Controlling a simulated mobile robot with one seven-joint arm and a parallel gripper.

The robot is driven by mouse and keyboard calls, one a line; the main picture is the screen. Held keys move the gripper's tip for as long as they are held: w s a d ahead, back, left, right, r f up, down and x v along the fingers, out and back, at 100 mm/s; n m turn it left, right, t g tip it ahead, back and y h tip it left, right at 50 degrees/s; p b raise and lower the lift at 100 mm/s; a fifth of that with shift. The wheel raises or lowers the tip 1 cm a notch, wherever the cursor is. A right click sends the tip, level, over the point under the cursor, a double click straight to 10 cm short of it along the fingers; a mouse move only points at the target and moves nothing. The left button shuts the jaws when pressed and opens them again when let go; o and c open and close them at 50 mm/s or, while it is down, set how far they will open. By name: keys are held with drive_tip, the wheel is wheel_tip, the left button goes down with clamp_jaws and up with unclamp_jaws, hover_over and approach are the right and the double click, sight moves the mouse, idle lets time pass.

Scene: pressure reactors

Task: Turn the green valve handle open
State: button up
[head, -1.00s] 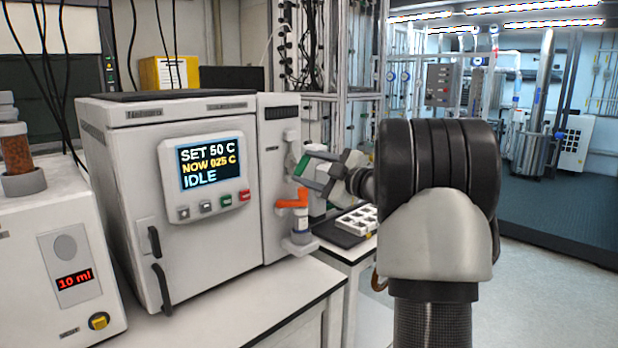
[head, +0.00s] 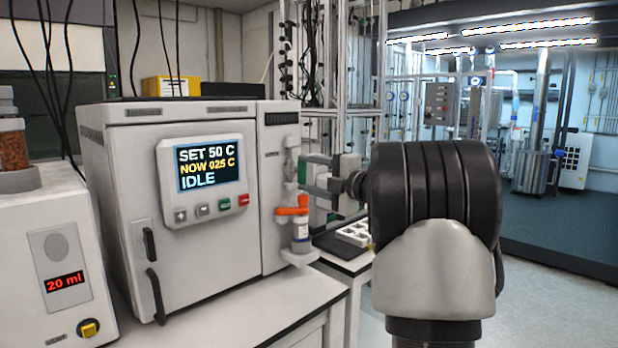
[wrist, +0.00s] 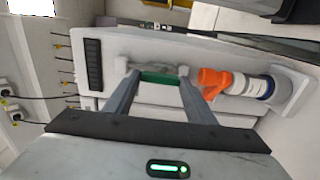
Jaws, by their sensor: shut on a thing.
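The green valve handle (wrist: 160,79) sits between the two finger ends of my gripper (wrist: 159,76) in the wrist view, and the fingers are shut on it. In the head view my gripper (head: 310,174) is at the right front edge of the white reactor cabinet (head: 180,240). Only a small green part of the handle (head: 302,171) shows there; the fingers hide the rest. An orange valve handle (head: 291,211) is just below my gripper, on a white fitting with a bottle. It also shows right of the fingers in the wrist view (wrist: 222,80).
The reactor display (head: 208,168) reads SET 50 C, NOW 025 C, IDLE. A white dosing unit (head: 50,255) reading 20 ml stands at the left. A white rack (head: 355,234) lies on the side table behind. Open floor (head: 560,300) lies at the right.

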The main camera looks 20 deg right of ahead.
idle(0.5)
drive_tip(key=o, duration=1)
drive_tip(key=shift+o, duration=0.2)
drive_tip(key=p+v, duration=0.2)
drive_tip(key=v, duration=1.5)
drive_tip(key=shift+s, duration=0.2)
drive_tip(key=shift+d, duration=0.1)
